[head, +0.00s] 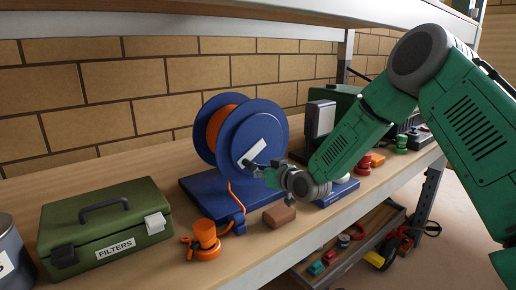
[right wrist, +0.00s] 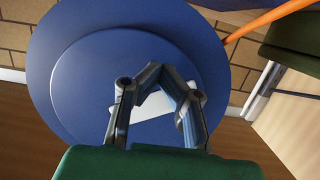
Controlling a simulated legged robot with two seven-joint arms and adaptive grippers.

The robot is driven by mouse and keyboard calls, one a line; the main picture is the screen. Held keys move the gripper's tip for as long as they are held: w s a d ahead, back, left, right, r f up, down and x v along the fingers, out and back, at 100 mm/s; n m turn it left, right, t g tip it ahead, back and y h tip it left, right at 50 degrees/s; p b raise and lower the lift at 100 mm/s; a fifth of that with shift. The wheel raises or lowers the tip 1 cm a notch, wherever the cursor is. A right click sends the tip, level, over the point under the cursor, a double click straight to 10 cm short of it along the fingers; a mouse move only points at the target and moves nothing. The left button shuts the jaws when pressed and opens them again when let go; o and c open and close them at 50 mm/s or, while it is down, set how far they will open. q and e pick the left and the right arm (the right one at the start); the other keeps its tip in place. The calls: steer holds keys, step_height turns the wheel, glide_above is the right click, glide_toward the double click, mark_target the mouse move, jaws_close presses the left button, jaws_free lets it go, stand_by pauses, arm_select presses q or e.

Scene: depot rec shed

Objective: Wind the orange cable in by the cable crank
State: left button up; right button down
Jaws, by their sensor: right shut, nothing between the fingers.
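A blue cable reel (head: 265,122) stands on a blue base (head: 205,200) on the shelf. Orange cable (head: 222,118) is wound between its two discs, and a length hangs down the front to the base. A pale crank plate (head: 251,149) lies across the near disc; in the right wrist view it shows partly behind my fingers (right wrist: 152,105). My right gripper (head: 254,165) is shut and empty, its fingertips close to the plate's lower end. Whether they touch it I cannot tell. The crank's handle is not clear, perhaps hidden by the gripper. My left gripper is out of view.
An orange fitting (head: 205,237) and a brown block (head: 279,215) stand in front of the reel. A green FILTERS box (head: 105,226) and a grey can (head: 14,255) are at left. A dark box (head: 320,119) stands right of the reel. A lower tray (head: 340,255) holds small parts.

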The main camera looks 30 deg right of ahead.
mark_target(255, 167)
steer(key=shift+a+r, duration=0.3)
steer(key=shift+a, duration=0.3)
steer(key=shift+a+r, duration=0.1)
steer(key=shift+a+r+p, duration=0.45)
steer(key=shift+r+p, duration=0.05)
steer(key=shift+r, duration=0.05)
steer(key=shift+a+r, duration=0.15)
steer(key=shift+a, duration=0.05)
steer(key=shift+s, duration=0.1)
